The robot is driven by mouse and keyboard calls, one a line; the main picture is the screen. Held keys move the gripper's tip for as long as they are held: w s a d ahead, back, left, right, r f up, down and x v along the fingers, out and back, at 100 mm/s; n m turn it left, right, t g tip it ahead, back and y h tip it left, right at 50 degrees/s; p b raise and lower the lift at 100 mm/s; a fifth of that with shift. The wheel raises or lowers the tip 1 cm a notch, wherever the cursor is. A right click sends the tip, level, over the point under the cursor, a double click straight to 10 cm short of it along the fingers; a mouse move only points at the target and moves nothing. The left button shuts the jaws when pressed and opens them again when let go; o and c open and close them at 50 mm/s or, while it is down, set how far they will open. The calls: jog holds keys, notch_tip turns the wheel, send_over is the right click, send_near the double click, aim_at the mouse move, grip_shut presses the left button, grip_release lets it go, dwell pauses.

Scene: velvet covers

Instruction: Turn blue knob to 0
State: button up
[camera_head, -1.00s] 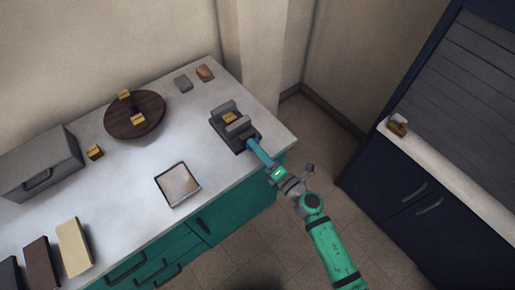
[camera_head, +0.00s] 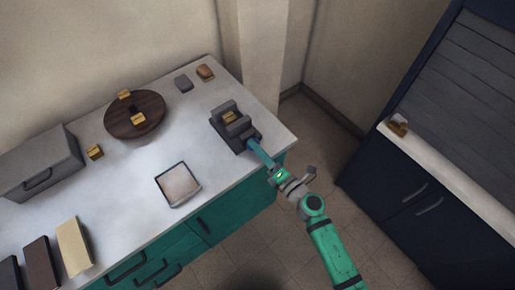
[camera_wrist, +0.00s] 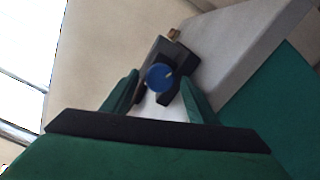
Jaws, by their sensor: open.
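The blue knob (camera_wrist: 159,77) is a round disc with a small pale mark near its right edge. It sits on the front of a dark grey toaster-like appliance (camera_head: 234,125), which stands on the white counter near its right corner. My gripper (camera_wrist: 160,95) is open, with one green finger on each side of the knob in the wrist view. I cannot tell whether the fingers touch it. In the head view, my gripper (camera_head: 257,149) reaches the appliance's front from the lower right, and the knob is not clearly distinguishable there. No numbers are readable around the knob.
The white counter (camera_head: 120,205) has green drawers below. On it are a round brown board (camera_head: 118,125) with yellowish pieces, a framed square (camera_head: 178,184), a grey box (camera_head: 40,160) and several slabs at left. A dark cabinet (camera_head: 400,190) stands right, across open floor.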

jog(key=v, duration=1)
